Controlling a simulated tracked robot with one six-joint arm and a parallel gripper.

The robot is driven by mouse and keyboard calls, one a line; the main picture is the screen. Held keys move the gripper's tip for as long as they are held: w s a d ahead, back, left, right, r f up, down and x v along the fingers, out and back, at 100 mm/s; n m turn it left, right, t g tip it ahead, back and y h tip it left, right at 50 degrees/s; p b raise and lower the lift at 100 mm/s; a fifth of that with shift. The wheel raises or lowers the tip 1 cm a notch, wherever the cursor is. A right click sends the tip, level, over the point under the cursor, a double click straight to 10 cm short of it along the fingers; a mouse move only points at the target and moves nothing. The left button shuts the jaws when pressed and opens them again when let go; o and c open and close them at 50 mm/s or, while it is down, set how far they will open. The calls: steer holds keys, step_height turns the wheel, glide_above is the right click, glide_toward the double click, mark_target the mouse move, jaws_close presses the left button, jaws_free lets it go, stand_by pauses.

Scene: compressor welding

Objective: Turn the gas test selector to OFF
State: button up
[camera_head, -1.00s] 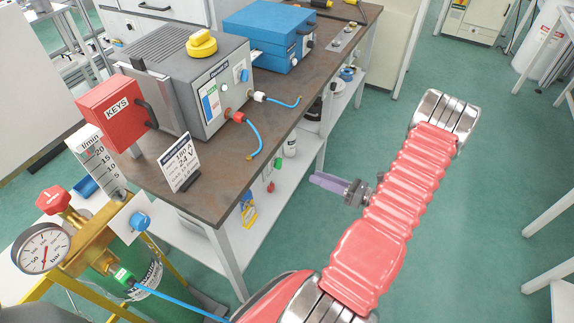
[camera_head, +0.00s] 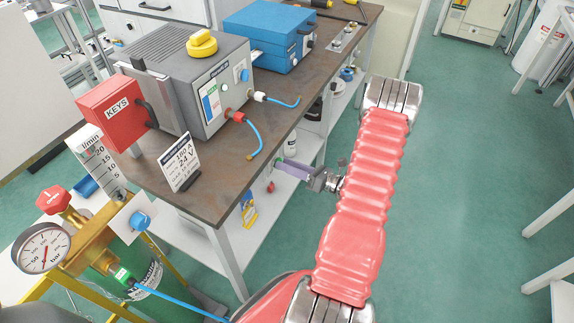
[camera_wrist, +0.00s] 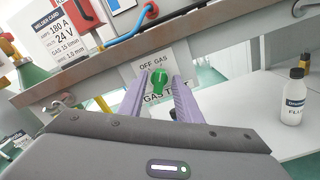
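The gas test selector is a green knob (camera_wrist: 159,84) on a white plate (camera_wrist: 152,68) in the wrist view. The plate reads "OFF GAS" above the knob and "GAS TEST" below, partly covered. The knob's exact pointing direction is hard to tell. My gripper (camera_wrist: 158,94) has its two purple fingers apart, one on each side of the knob; contact cannot be told. In the head view my gripper (camera_head: 284,165) reaches left toward the bench's side, its fingers seen edge-on.
The bench (camera_head: 215,195) carries a grey welder (camera_head: 190,85), a red KEYS box (camera_head: 112,112) and a welder card (camera_head: 178,162). A white bottle (camera_wrist: 293,98) stands on the shelf right of my gripper. A gas gauge (camera_head: 42,248) is at left.

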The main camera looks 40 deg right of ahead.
steer(key=shift+w, duration=0.2)
steer(key=shift+c, duration=0.7)
jaws_close()
